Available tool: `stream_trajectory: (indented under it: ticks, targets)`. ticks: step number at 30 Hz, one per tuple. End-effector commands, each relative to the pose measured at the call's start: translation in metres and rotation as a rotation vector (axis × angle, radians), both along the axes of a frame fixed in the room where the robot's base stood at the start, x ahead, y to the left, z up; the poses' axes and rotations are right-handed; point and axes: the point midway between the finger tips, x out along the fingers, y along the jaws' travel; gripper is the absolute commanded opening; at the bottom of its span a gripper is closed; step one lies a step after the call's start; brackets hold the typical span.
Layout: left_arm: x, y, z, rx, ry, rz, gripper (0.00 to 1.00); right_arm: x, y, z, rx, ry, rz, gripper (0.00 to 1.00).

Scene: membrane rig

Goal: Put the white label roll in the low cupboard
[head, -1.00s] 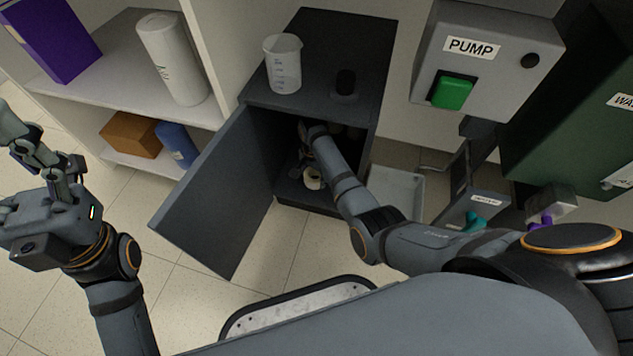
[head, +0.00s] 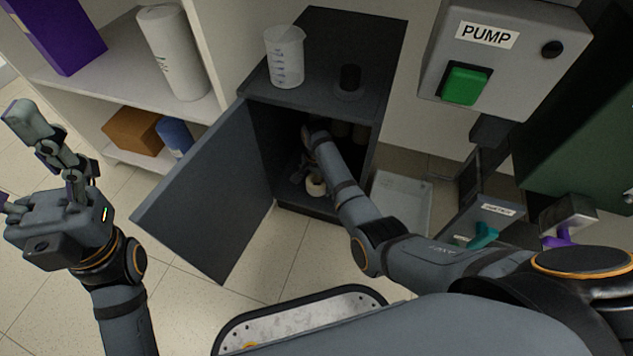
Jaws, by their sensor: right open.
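The low cupboard (head: 392,52) is a dark grey box with its door (head: 205,195) swung open to the left. The white label roll (head: 316,185) is a small pale ring low inside the cupboard, near the front of its floor. My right arm reaches into the opening, and my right gripper (head: 303,168) is in the shadow inside, open, just above and left of the roll. Its fingertips are dim, and I cannot tell whether they touch the roll. My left gripper (head: 14,160) is open and empty at the far left, away from the cupboard.
A beaker (head: 285,58) and a dark stopper-like object (head: 348,80) stand on the cupboard top. Pale items (head: 343,130) sit deeper inside. Shelves at left hold a paper roll (head: 172,55) and boxes. A pump box (head: 505,50) and a white tray (head: 402,200) are at right.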

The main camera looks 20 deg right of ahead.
Motion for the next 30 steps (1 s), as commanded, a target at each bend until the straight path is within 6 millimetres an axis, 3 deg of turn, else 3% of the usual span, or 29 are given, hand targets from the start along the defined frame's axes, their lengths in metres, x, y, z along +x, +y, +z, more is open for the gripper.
stream_trajectory:
  ticks: [5, 17, 30]
  targets:
    - [0.000, -0.001, 0.003, 0.006, 0.001, -0.002, 0.65, 0.000, 0.000, 0.007, 0.001, -0.001, 0.000, 0.85]
    - [-0.003, 0.005, 0.056, -0.021, -0.013, -0.020, 0.65, 0.001, 0.000, 0.077, 0.001, -0.001, 0.001, 0.85]
    - [-0.004, 0.006, 0.054, -0.027, -0.015, -0.023, 0.65, 0.000, 0.000, 0.078, 0.000, 0.000, 0.000, 0.85]
